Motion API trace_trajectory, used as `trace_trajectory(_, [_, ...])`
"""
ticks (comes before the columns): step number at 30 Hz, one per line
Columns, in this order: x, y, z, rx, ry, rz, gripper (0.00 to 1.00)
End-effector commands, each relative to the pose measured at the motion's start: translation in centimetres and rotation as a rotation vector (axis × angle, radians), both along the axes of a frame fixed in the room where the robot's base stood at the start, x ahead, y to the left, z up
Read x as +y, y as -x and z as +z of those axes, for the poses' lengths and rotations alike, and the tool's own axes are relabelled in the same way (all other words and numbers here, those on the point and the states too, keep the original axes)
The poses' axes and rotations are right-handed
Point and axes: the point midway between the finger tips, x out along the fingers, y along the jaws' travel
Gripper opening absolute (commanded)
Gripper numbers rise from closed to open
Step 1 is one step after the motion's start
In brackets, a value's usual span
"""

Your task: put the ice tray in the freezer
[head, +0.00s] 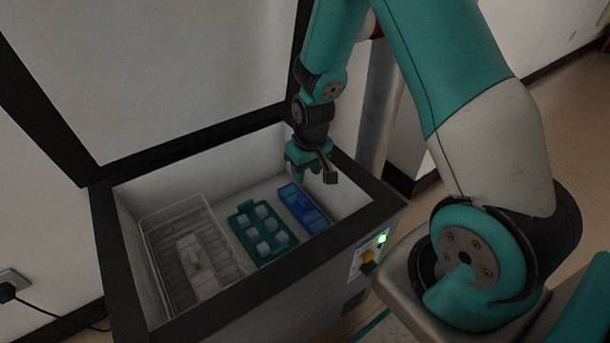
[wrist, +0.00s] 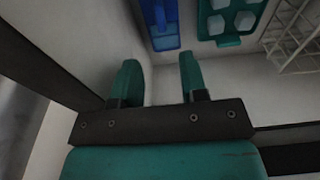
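The freezer (head: 112,262) is a chest with a black rim and its lid raised. A teal ice tray (head: 263,231) holding several pale cubes lies on the freezer floor near the middle; it also shows at the top of the wrist view (wrist: 230,40). A blue tray-like item (head: 304,208) lies to its right, at the top centre of the wrist view (wrist: 160,22). My gripper (head: 312,170) hangs over the right back part of the freezer, above and apart from both. In the wrist view its two teal fingers (wrist: 158,82) stand apart with nothing between them.
A wire basket (head: 160,213) with a pale item (head: 195,262) inside fills the freezer's left side. The raised lid (head: 170,70) stands at the back. A panel with a green light (head: 382,239) is on the front. Some floor inside is bare behind the trays.

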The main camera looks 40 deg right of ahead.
Motion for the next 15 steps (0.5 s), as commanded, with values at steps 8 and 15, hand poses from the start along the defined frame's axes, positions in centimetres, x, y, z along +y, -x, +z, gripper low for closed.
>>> trace_trajectory(8, [6.2,1.8,8.6,-0.028,-0.103,0.115,0.4])
trace_trajectory(15, [15.0,11.3,19.7,-0.022,-0.254,0.386,0.4])
